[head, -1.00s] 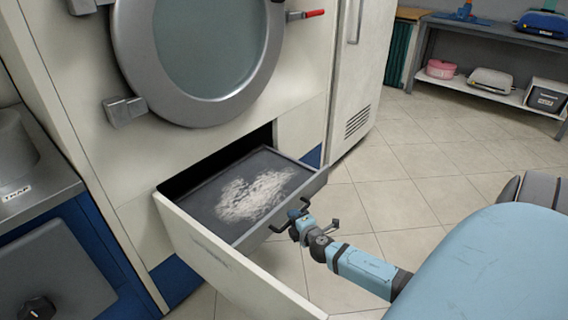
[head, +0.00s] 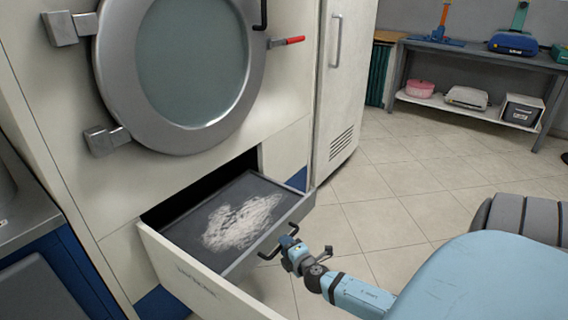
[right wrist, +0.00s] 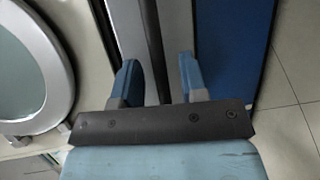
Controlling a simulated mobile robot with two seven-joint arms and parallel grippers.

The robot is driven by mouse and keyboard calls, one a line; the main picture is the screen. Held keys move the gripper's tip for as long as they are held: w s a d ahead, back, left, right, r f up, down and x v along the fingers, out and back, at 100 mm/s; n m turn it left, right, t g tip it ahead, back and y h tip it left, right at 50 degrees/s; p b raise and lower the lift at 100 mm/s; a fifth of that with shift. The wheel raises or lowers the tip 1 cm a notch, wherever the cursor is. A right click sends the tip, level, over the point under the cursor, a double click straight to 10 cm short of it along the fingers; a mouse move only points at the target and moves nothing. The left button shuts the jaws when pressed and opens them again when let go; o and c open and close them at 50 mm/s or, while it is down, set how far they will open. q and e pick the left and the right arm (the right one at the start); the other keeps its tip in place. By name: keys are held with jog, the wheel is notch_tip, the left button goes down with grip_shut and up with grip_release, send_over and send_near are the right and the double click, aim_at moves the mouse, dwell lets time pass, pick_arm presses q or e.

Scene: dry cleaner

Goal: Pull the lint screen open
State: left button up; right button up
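The lint screen (head: 190,222) is a dark flat tray with a grey rim, pulled partly out of the white machine below its round door. White lint (head: 240,222) lies on it. A dark bar handle (head: 268,255) is on its front edge. My right gripper (head: 289,250) is at this handle, close in front of it. In the right wrist view its two blue fingers (right wrist: 157,80) stand apart, with a dark bar passing between them and gaps beside it. Whether they touch the handle is unclear. My left gripper is out of view.
The round door (head: 190,60) is above the screen, with a red-handled lever (head: 288,41) beside it. A tall white cabinet (head: 338,90) stands to the right. A grey shelf (head: 470,105) with several items is at the back. Tiled floor (head: 400,200) is free to the right.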

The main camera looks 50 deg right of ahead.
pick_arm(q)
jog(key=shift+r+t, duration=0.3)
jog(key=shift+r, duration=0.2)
pick_arm(e)
jog(key=v, duration=1.2)
pick_arm(q)
jog(key=shift+p, duration=0.3)
pick_arm(e)
jog(key=shift+s+a, duration=0.1)
